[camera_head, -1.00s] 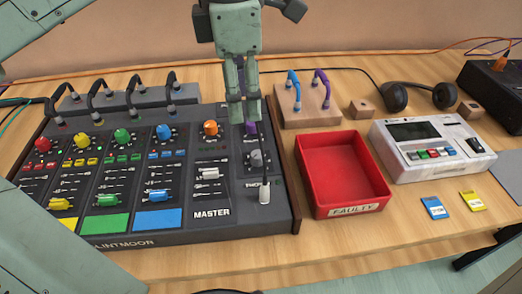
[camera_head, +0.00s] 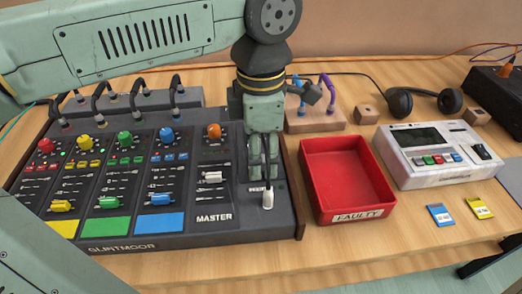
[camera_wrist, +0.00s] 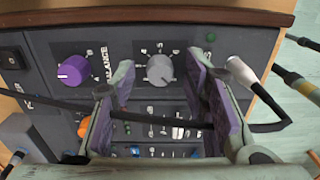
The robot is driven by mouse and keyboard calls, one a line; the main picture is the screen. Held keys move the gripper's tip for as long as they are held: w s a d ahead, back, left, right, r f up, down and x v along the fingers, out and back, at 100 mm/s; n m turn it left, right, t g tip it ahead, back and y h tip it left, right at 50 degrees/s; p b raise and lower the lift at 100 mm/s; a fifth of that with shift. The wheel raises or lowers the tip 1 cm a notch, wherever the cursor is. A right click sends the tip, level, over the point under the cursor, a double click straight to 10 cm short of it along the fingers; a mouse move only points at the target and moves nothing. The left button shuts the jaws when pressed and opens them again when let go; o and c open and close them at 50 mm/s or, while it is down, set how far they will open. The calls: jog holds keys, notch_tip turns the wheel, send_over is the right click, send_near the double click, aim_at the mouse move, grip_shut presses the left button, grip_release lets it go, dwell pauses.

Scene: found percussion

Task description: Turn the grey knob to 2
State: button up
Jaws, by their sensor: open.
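The grey knob (camera_wrist: 160,69) sits on the mixer panel (camera_wrist: 215,45), with a printed number scale around it. In the wrist view it lies between the two fingertips of my gripper (camera_wrist: 163,72), with a gap on both sides. I cannot tell how far the fingers reach down around it, or which number it points to. In the head view my gripper (camera_head: 264,172) points down over the right part of the mixer and hides the knob. The gripper is open and empty.
A purple balance knob (camera_wrist: 73,70) is beside the grey knob. A white plug (camera_head: 268,198) stands close to my fingers; its dark cable crosses the wrist view. A red tray (camera_head: 345,178) stands right of the mixer. A white fader (camera_head: 212,177) is to the left.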

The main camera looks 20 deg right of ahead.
jog(key=shift+c, duration=0.2)
grip_shut()
dwell(0.4)
